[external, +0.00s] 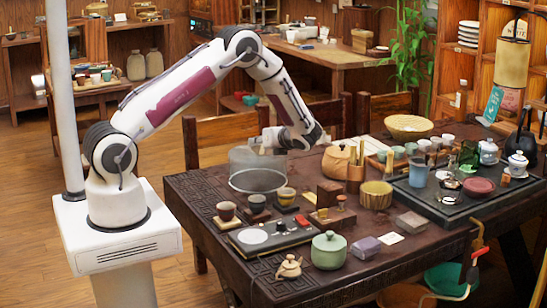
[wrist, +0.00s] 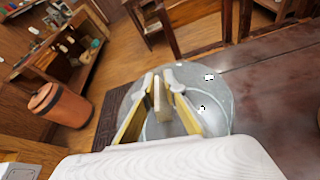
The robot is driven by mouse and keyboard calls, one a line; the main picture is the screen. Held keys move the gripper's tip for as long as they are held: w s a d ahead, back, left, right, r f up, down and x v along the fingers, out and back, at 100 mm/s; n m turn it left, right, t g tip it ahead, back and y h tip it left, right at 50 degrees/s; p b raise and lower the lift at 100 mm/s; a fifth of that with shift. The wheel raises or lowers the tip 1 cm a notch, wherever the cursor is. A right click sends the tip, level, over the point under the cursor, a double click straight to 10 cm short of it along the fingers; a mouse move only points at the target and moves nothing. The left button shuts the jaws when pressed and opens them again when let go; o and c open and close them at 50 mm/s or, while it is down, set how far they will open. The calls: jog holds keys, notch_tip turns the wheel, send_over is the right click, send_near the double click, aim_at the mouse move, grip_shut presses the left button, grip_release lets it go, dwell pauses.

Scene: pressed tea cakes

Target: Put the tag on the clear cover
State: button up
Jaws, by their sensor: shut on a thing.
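The clear cover (external: 243,157) is a see-through, greyish round dome at the far left part of the dark table. In the wrist view the clear cover (wrist: 215,98) shows as a pale disc beneath and around my fingertips. My gripper (external: 268,142) is at the top of the cover, pointing down. In the wrist view my gripper (wrist: 158,82) has its yellowish fingers closed on a thin, pale tan piece that looks like the tag (wrist: 157,97). Whether the tag touches the cover, I cannot tell. The tag is too small to make out in the external view.
Small cups (external: 226,210), a tray (external: 268,240) and a green lidded pot (external: 328,250) stand in front of the cover. A round wooden pot (external: 338,160) stands to its right. A chair (external: 225,130) is behind it. A white card (external: 390,238) lies at the front.

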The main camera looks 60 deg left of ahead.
jog(key=shift+f, duration=0.1)
jog(key=shift+c, duration=0.2)
jog(key=o, duration=0.7)
jog(key=shift+v, duration=6.1)
jog(key=shift+a, duration=0.15)
